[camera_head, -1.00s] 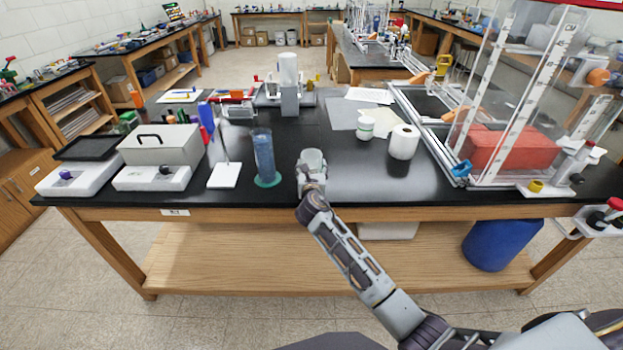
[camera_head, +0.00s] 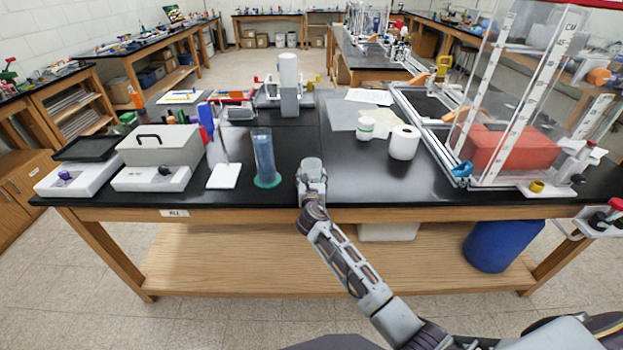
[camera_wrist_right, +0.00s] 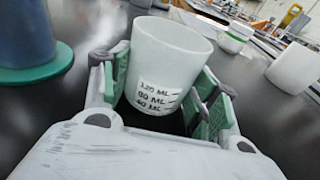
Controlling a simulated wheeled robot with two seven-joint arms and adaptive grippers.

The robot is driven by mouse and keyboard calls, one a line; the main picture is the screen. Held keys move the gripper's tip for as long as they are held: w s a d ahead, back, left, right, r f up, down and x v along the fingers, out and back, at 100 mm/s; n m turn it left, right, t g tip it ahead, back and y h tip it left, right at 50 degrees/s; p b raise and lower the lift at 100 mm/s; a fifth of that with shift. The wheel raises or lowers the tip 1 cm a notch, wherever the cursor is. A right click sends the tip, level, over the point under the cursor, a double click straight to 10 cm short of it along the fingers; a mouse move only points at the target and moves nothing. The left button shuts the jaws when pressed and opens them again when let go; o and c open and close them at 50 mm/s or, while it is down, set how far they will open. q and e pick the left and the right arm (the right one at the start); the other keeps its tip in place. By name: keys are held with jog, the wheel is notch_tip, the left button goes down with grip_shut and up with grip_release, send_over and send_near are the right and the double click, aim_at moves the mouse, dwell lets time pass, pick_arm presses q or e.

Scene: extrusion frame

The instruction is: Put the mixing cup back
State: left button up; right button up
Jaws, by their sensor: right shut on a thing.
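The mixing cup (camera_head: 311,168) is a translucent white cup near the front edge of the black bench. In the right wrist view the cup (camera_wrist_right: 166,62) carries printed ML marks and leans slightly. My right gripper (camera_head: 312,186) is shut on it, with the green-padded fingers (camera_wrist_right: 166,105) on either side of its lower part. My left gripper is not in view.
A blue graduated cylinder (camera_head: 264,155) on a green base stands left of the cup. A white lidded jar (camera_head: 365,128) and a white paper roll (camera_head: 404,142) stand to the right. An extrusion frame (camera_head: 445,130) is further right. The bench around the cup is clear.

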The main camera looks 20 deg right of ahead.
jog(key=shift+f, duration=0.1)
jog(key=o, duration=0.9)
jog(key=shift+c, duration=0.2)
jog(key=shift+s, duration=0.1)
jog(key=v, duration=1.2)
dwell(0.5)
